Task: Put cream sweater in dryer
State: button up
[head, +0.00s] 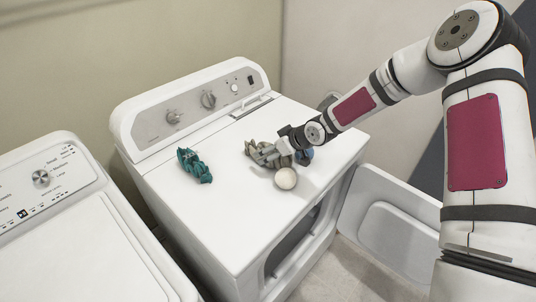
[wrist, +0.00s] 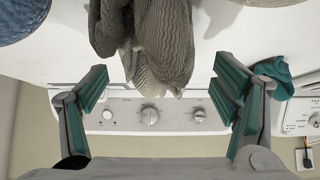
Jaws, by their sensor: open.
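A round cream bundle (head: 286,179) sits on the dryer top near its front edge; its edge shows at the top right of the wrist view (wrist: 258,2). A twisted grey-beige knit cloth (wrist: 163,40) lies beside it, partly hidden by my gripper in the head view. I cannot tell for sure which is the cream sweater. My gripper (wrist: 160,82) is open, fingers wide apart, low over the dryer top at the grey-beige cloth. The cloth's near end reaches toward the gap between the fingertips. The white dryer (head: 225,225) has its front door (head: 392,232) swung open.
A blue bundle (wrist: 20,18) lies beside the grey-beige cloth, mostly behind my gripper in the head view. A teal twisted cloth (head: 194,165) lies farther left on the dryer top. A second white machine (head: 75,240) stands at left. The raised control panel (head: 195,105) edges the back.

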jog(key=shift+x, duration=1.25)
jog(key=shift+r, duration=0.1)
grip_shut()
